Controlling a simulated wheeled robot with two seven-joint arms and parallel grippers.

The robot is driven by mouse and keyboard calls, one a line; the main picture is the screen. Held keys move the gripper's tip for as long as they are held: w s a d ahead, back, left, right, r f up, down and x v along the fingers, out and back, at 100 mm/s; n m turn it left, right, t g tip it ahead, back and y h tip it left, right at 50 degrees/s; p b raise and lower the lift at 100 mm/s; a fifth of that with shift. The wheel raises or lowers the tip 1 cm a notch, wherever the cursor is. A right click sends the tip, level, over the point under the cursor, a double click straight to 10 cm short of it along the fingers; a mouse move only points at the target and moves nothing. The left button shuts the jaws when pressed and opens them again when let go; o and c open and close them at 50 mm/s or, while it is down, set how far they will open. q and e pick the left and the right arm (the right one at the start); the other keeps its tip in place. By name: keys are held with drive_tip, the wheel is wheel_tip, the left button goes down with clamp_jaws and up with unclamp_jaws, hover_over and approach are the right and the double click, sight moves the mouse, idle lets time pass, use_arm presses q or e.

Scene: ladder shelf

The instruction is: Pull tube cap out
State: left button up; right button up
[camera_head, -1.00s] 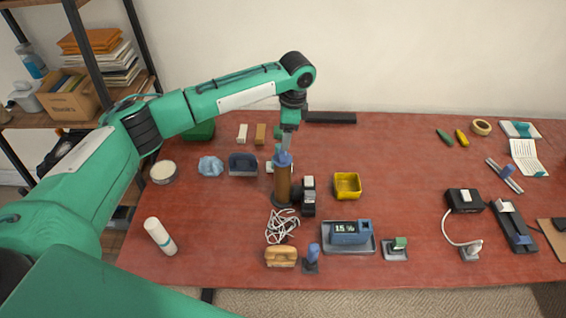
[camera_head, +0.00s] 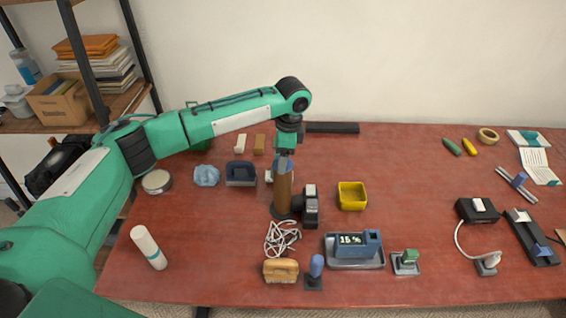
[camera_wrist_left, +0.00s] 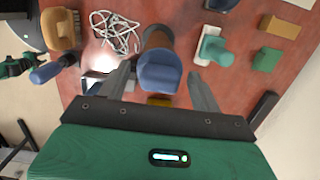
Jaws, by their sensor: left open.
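A brown upright tube (camera_head: 283,192) stands in a dark round base near the middle of the table. Its blue cap (camera_wrist_left: 158,74) is seen from above in the left wrist view, on top of the brown tube. My left gripper (camera_head: 284,160) points straight down at the top of the tube. Its two grey fingers (camera_wrist_left: 161,70) are apart, one on each side of the cap, with visible gaps in the wrist view. In the head view the fingers largely hide the cap.
A black device (camera_head: 311,207) stands close to the tube's right. White cord (camera_head: 282,238), a wooden-handled brush (camera_head: 281,270) and a blue-handled stamp (camera_head: 316,266) lie in front. A yellow bin (camera_head: 352,196) is to the right. The table between it and the charger (camera_head: 477,209) is mostly clear.

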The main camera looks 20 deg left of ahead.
use_arm(q)
clamp_jaws()
drive_tip(key=shift+r+p, duration=0.6)
drive_tip(key=shift+p, duration=0.5)
idle(0.5)
drive_tip(key=shift+r, duration=0.15)
drive_tip(key=shift+r+p, duration=2.65)
drive_tip(key=shift+p, duration=0.35)
